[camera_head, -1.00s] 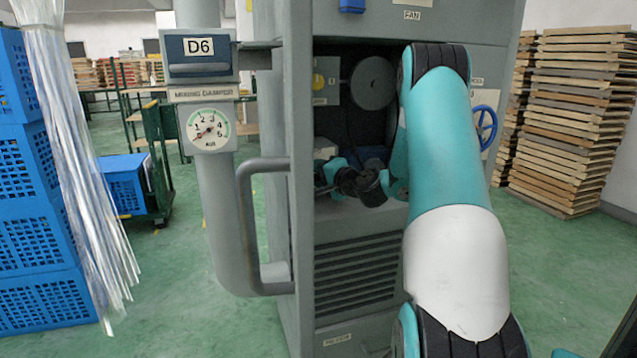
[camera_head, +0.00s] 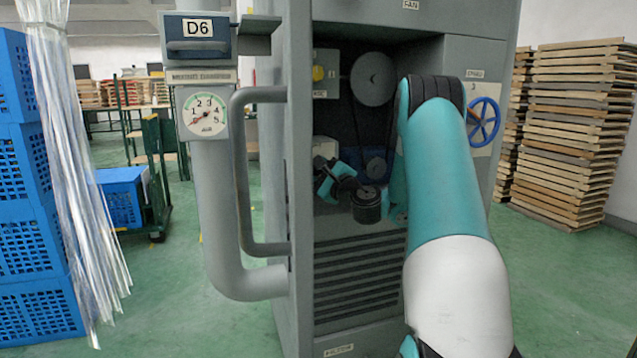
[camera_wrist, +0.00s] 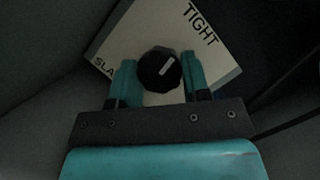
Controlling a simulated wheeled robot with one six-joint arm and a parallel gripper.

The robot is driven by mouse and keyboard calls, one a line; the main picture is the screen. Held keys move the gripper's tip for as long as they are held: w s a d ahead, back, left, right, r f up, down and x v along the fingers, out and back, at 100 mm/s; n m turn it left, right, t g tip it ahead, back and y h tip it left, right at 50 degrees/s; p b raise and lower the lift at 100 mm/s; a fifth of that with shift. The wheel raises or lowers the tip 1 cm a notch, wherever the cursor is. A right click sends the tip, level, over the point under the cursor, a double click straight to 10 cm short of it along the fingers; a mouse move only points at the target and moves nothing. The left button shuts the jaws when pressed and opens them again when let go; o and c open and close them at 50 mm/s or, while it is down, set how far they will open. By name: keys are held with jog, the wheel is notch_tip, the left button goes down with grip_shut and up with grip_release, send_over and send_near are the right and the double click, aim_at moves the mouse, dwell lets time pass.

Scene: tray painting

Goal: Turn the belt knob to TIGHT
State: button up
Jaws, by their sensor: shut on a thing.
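In the wrist view a black round knob (camera_wrist: 158,70) with a white pointer mark sits on a pale plate (camera_wrist: 135,30). The plate reads TIGHT at the upper right and SLA, partly covered, at the left. The knob's white mark slants up and to the right, roughly towards TIGHT. My gripper (camera_wrist: 157,80) has a teal finger on each side of the knob and is shut on it. In the head view my gripper (camera_head: 325,175) is inside the open cabinet (camera_head: 300,200); the knob cannot be made out there.
The cabinet holds a grey pulley (camera_head: 373,79) and a yellow switch (camera_head: 319,73) above my wrist. An open door with a long handle (camera_head: 240,180) stands at the left. A blue handwheel (camera_head: 483,121) is on the right. Blue crates (camera_head: 35,200) stand far left.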

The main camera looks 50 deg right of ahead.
jog(key=shift+f+m+h+b, duration=0.1)
jog(key=shift+m+h+b, duration=0.3)
jog(key=shift+m+b, duration=0.5)
jog(key=shift+m, duration=0.3)
jog(key=o, duration=0.9)
jog(key=shift+o, duration=0.2)
jog(key=shift+s+f+b, duration=0.15)
jog(key=shift+s+b, duration=0.05)
jog(key=shift+b, duration=0.3)
jog(key=b+v, duration=1.7)
jog(key=b, duration=0.2)
jog(key=shift+f, duration=0.15)
jog(key=shift+w+a, duration=0.15)
